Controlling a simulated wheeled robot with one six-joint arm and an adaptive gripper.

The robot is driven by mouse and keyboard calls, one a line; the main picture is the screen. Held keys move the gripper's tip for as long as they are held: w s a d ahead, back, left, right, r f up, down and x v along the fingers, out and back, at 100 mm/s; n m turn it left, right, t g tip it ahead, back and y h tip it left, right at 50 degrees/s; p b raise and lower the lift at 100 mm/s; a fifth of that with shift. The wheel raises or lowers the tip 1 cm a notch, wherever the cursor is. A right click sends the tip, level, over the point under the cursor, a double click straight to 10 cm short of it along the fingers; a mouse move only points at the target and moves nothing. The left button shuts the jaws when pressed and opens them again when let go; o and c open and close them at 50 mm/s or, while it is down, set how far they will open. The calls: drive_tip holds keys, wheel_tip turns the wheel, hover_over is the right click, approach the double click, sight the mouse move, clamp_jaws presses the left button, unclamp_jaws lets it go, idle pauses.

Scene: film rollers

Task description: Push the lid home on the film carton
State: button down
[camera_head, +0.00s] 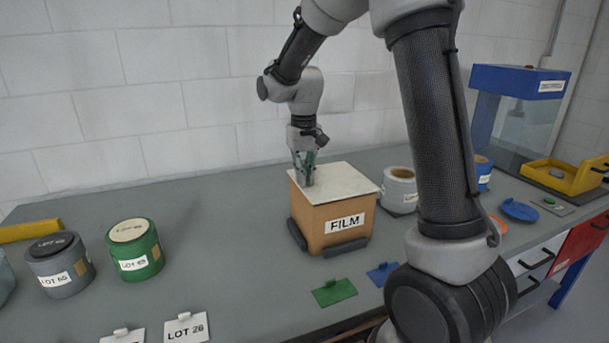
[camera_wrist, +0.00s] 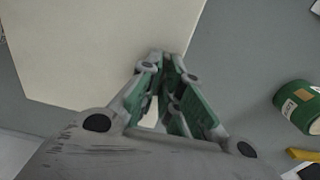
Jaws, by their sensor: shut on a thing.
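The film carton (camera_head: 334,221) is a brown box with a FILM label, standing upright on the grey bench. Its cream lid (camera_head: 343,179) lies across the top; I cannot tell how deep it sits. The lid also fills the upper left of the wrist view (camera_wrist: 90,50). My gripper (camera_head: 305,180) points down at the lid's left part, near its edge. In the wrist view the fingertips (camera_wrist: 165,60) are close together over the lid's edge area. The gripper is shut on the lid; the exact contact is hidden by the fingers.
Dark blocks (camera_head: 346,247) hug the carton's base. A green roll (camera_head: 135,249) and a grey roll (camera_head: 60,264) stand to the left. Another grey roll (camera_head: 398,190) stands close right of the carton. A green tag (camera_head: 334,292) lies in front. The bench between the green roll and carton is clear.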

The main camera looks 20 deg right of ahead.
drive_tip(key=shift+f, duration=0.6)
idle(0.7)
drive_tip(key=c, duration=1.5)
unclamp_jaws()
drive_tip(key=o, duration=0.6)
drive_tip(key=shift+c, duration=0.2)
drive_tip(key=shift+r, duration=0.15)
drive_tip(key=shift+r, duration=3.45)
